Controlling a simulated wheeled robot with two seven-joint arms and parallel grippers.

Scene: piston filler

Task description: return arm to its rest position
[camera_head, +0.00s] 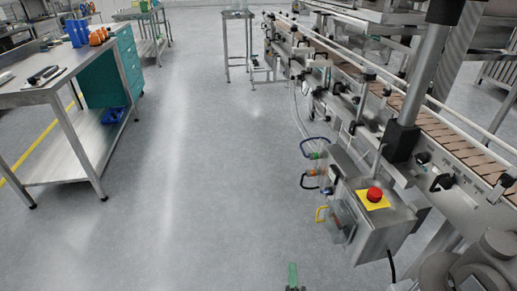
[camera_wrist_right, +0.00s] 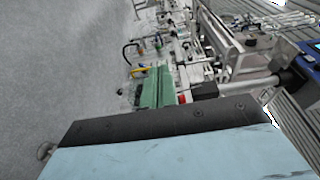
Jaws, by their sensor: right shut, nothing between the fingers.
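My right gripper (camera_head: 293,272) shows at the bottom edge of the head view as a small green fingertip over the bare floor. It is left of and below the control box (camera_head: 385,232) and clear of it in the picture. In the wrist view its green fingers (camera_wrist_right: 157,82) are together, with nothing held between them. Most of my right arm is hidden in the head view. My left gripper is in neither view.
The conveyor line (camera_head: 440,128) runs along the right side. Its control box carries a red emergency button (camera_head: 375,194) and projecting cables and handles. A metal workbench (camera_head: 60,90) with teal drawers (camera_head: 128,62) stands at left. Wide grey floor lies between them.

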